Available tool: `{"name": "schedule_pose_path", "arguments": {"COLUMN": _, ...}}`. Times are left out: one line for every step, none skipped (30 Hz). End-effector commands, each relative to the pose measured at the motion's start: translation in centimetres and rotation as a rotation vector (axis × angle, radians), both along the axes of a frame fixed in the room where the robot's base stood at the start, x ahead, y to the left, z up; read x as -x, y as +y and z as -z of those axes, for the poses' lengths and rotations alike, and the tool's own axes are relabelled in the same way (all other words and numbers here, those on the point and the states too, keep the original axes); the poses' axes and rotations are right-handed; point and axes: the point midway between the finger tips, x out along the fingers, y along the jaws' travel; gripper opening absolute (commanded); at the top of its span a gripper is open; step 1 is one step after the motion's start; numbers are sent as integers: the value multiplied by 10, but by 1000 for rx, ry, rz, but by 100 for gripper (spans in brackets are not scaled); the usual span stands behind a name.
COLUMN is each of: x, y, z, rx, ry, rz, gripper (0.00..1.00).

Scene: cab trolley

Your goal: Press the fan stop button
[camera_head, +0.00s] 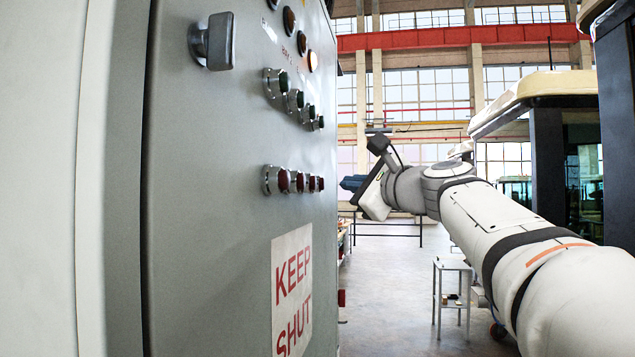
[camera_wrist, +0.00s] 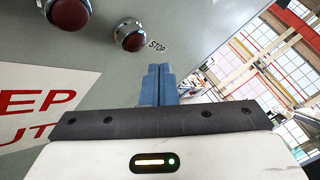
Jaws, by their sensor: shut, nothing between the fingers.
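A row of several red buttons (camera_head: 297,182) in metal collars runs across the grey cabinet door in the head view. In the wrist view, one red button (camera_wrist: 131,36) has a "STOP" label (camera_wrist: 156,46) at its lower right. Another red button (camera_wrist: 69,13) is farther left, cut by the top edge. Which is the fan's cannot be read. My gripper (camera_head: 350,184) is near the far end of the row, its blue fingers pointing toward the door. In the wrist view its fingers (camera_wrist: 158,70) are together and empty, below the STOP label. Contact with the door cannot be told.
A handle (camera_head: 212,42) juts from the door. A "KEEP SHUT" sign (camera_head: 292,290) is below. A small table (camera_head: 452,285) stands on open floor to the right.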

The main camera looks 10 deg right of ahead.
Motion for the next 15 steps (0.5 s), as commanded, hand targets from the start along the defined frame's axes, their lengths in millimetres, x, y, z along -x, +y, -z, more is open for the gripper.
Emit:
{"name": "schedule_pose_path", "arguments": {"x": -2, "y": 5, "z": 0, "rx": 1, "ry": 1, "rz": -2, "gripper": 0}}
{"name": "schedule_pose_path", "arguments": {"x": -2, "y": 7, "z": 0, "rx": 0, "ry": 0, "rz": -1, "gripper": 0}}
{"name": "schedule_pose_path", "arguments": {"x": -3, "y": 10, "z": 0, "rx": 0, "ry": 1, "rz": -1, "gripper": 0}}
{"name": "schedule_pose_path", "arguments": {"x": -3, "y": 11, "z": 0, "rx": 0, "ry": 1, "rz": -1, "gripper": 0}}
{"name": "schedule_pose_path", "arguments": {"x": -4, "y": 12, "z": 0, "rx": 0, "ry": 1, "rz": -1, "gripper": 0}}
{"name": "schedule_pose_path", "arguments": {"x": -4, "y": 13, "z": 0, "rx": 0, "ry": 0, "rz": 0, "gripper": 0}}
{"name": "schedule_pose_path", "arguments": {"x": -4, "y": 14, "z": 0, "rx": 0, "ry": 0, "rz": 0, "gripper": 0}}
{"name": "schedule_pose_path", "arguments": {"x": -5, "y": 14, "z": 0, "rx": 0, "ry": 0, "rz": 0, "gripper": 0}}
{"name": "schedule_pose_path", "arguments": {"x": -5, "y": 15, "z": 0, "rx": 0, "ry": 0, "rz": 1, "gripper": 0}}
{"name": "schedule_pose_path", "arguments": {"x": -5, "y": 15, "z": 0, "rx": 0, "ry": 0, "rz": 1, "gripper": 0}}
{"name": "schedule_pose_path", "arguments": {"x": -5, "y": 15, "z": 0, "rx": 0, "ry": 0, "rz": 1, "gripper": 0}}
{"name": "schedule_pose_path", "arguments": {"x": -5, "y": 14, "z": 0, "rx": 0, "ry": 0, "rz": 1, "gripper": 0}}
{"name": "schedule_pose_path", "arguments": {"x": -5, "y": 14, "z": 0, "rx": 0, "ry": 0, "rz": 1, "gripper": 0}}
{"name": "schedule_pose_path", "arguments": {"x": -5, "y": 14, "z": 0, "rx": 0, "ry": 0, "rz": 1, "gripper": 0}}
{"name": "schedule_pose_path", "arguments": {"x": -5, "y": 14, "z": 0, "rx": 0, "ry": 0, "rz": 1, "gripper": 0}}
